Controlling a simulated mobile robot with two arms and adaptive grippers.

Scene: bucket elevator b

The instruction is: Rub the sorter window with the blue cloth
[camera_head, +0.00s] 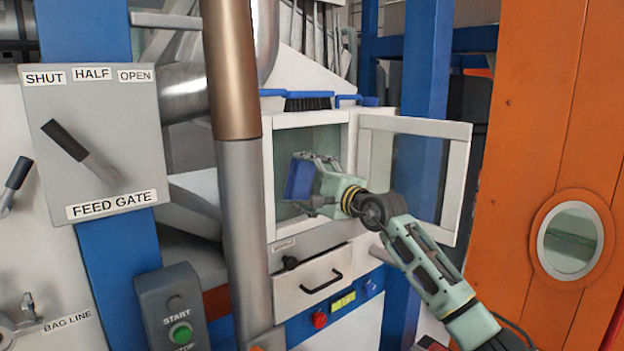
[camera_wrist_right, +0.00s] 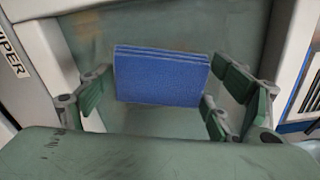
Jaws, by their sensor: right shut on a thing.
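The sorter window (camera_head: 322,138) is a grey-green pane inside a white frame on the white machine at the middle. Its pane also fills the background of the right wrist view (camera_wrist_right: 190,35), with darker smudges on it. My right gripper (camera_head: 304,182) is shut on the folded blue cloth (camera_head: 298,180), in front of the pane. In the right wrist view the layered cloth (camera_wrist_right: 160,78) sits between the finger pads of the gripper (camera_wrist_right: 157,90). I cannot tell whether the cloth touches the pane. My left gripper is not in view.
A white-framed glazed door (camera_head: 458,190) stands swung open right of the window, close to my right arm. A brush (camera_head: 308,101) lies on the ledge above. A drawer (camera_head: 312,282) is below. A thick vertical pipe (camera_head: 240,200) stands just left.

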